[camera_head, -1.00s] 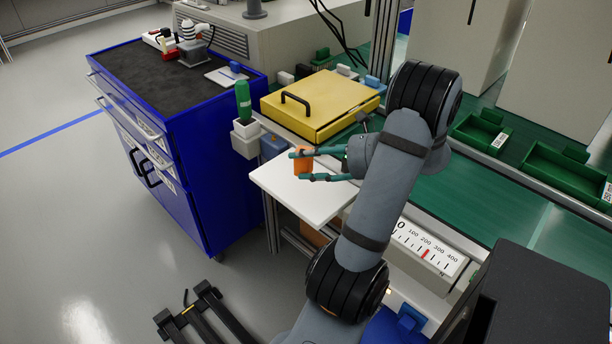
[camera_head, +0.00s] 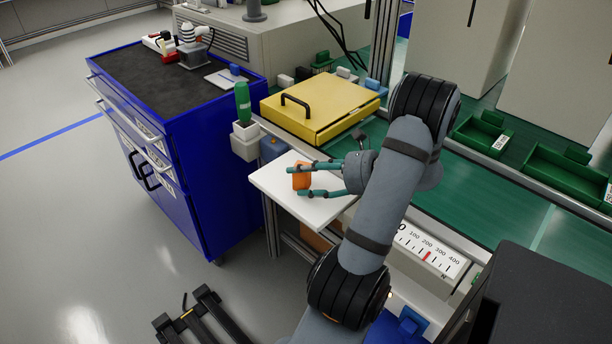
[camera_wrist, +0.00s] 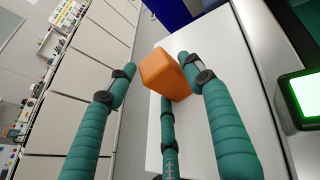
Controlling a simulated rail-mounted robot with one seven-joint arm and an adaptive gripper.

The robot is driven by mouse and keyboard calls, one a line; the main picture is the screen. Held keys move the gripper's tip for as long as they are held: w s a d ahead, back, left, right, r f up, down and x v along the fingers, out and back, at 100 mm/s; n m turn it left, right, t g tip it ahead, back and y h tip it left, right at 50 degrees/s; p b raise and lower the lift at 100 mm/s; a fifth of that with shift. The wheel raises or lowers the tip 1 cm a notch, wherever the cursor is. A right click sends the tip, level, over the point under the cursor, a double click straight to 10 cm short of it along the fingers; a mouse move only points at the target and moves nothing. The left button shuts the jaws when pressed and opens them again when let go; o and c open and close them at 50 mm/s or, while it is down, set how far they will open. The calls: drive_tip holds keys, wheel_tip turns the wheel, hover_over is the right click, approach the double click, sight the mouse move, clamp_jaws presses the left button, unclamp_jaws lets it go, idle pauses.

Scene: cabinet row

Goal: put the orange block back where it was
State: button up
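The orange block (camera_head: 302,180) is at the left part of the white shelf board (camera_head: 318,207), between my gripper's fingers. In the wrist view the block (camera_wrist: 165,75) shows between the spread teal fingers. My gripper (camera_head: 298,181) comes in from the right, low over the board, with its fingers apart. In the wrist view (camera_wrist: 156,65) the left finger is beside the block with a thin gap, and the right finger is close to its other side. A third finger reaches under the near side of the block; I cannot tell if it touches. The block's underside is hidden.
A yellow case (camera_head: 318,108) with a black handle lies behind the board. A green bottle (camera_head: 243,103) stands in a white holder to the left, beside the blue cabinet (camera_head: 205,150). A scale panel (camera_head: 425,250) is at the front right.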

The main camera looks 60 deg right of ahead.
drive_tip(key=shift+r, duration=0.1)
drive_tip(key=shift+s+d+r, duration=0.1)
drive_tip(key=shift+r, duration=0.1)
drive_tip(key=p+v, duration=0.1)
drive_tip(key=v, duration=1)
drive_tip(key=shift+s+p, duration=0.3)
drive_tip(key=shift+s, duration=0.1)
drive_tip(key=shift+r, duration=0.1)
